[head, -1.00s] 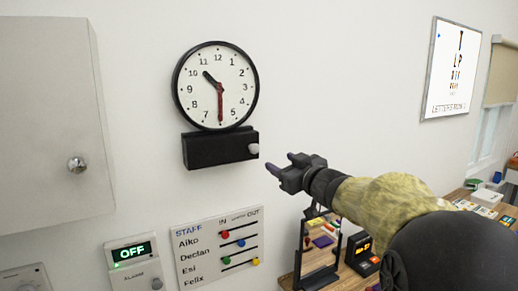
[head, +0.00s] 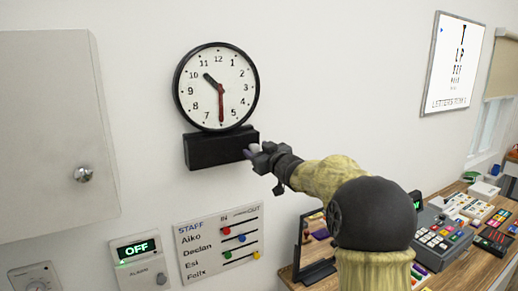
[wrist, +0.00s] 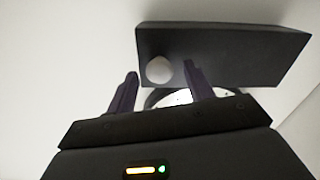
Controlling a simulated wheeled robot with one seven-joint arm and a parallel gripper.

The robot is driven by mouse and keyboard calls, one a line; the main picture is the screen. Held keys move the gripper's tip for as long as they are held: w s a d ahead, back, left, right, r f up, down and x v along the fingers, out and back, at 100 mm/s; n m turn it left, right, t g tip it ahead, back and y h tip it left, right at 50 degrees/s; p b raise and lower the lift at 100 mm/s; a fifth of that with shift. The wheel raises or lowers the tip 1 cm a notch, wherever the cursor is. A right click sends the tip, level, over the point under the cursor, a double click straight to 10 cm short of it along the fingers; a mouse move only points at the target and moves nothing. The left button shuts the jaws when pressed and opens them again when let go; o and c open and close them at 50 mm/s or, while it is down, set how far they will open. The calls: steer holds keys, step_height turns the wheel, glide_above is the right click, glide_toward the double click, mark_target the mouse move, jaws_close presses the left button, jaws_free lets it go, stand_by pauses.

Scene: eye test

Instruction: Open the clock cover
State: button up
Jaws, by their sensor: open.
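The round wall clock (head: 216,86) has a black rim and a white face with dark and red hands. Right below it is a black box-shaped cover (head: 212,150), shut as far as I can see, with a pale round knob (head: 254,148) at its right end. The wrist view shows the black cover (wrist: 225,50), the knob (wrist: 158,69) and part of the clock rim (wrist: 149,99). My gripper (head: 251,153) is open at the knob. In the wrist view, its dark purple fingers lie on either side of the knob; I cannot tell whether they touch it.
A pale cabinet (head: 45,140) with a round knob is at the left. Below are an alarm panel reading OFF (head: 136,250) and a staff board (head: 218,238) with coloured sliders. A desk with devices (head: 445,235) stands at lower right; an eye chart (head: 455,65) hangs above.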

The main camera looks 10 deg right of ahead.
jaws_close()
steer(key=shift+s+d+f+h+b, duration=0.15)
steer(key=shift+h+b, duration=0.15)
steer(key=shift+b, duration=0.4)
